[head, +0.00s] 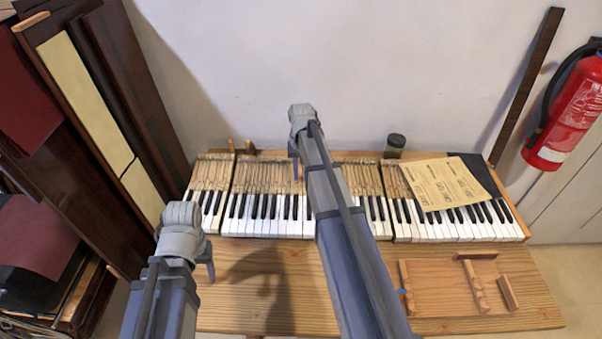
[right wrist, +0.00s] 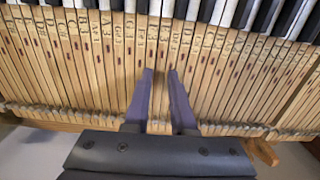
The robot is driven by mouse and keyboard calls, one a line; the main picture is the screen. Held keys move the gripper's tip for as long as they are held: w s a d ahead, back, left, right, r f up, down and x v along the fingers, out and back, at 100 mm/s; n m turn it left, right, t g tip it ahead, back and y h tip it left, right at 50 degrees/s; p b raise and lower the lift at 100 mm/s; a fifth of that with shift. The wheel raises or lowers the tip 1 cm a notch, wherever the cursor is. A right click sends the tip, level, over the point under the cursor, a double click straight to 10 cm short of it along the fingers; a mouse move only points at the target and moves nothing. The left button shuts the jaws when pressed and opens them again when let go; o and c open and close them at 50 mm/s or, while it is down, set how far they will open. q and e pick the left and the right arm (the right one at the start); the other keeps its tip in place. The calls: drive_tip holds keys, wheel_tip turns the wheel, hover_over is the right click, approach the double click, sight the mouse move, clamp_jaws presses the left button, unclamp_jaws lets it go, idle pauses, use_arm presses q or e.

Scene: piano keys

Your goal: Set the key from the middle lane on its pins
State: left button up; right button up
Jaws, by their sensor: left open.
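A row of black and white piano keys (head: 265,228) lies along the bench, their wooden rear parts (head: 262,175) showing behind. My right gripper (head: 297,165) is over the rear of the middle section. In the right wrist view its two fingers (right wrist: 160,78) stand apart above the lettered wooden key shanks (right wrist: 100,65), with wood visible between them. I cannot tell whether a finger touches a key. My left gripper (head: 205,265) is open over the bench at the left front, away from the keys. I cannot pick out the key from the middle lane or its pins.
A shallow wooden tray (head: 440,327) with several wooden pieces lies at the right front of the bench (head: 535,295). A paper sheet (head: 445,183) covers part of the right keys. A dark jar (head: 395,146) stands behind. A fire extinguisher (head: 570,110) hangs right.

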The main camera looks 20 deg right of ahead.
use_arm(q)
drive_tip(key=shift+r+p, duration=0.55)
drive_tip(key=shift+r, duration=0.2)
use_arm(e)
drive_tip(key=shift+r, duration=0.75)
drive_tip(key=o, duration=0.6)
drive_tip(key=shift+c, duration=0.2)
drive_tip(key=shift+r, duration=0.1)
use_arm(q)
wheel_tip(320, 180, up, 5)
drive_tip(key=p, duration=0.5)
use_arm(e)
wheel_tip(320, 180, up, 5)
drive_tip(key=shift+f, duration=0.1)
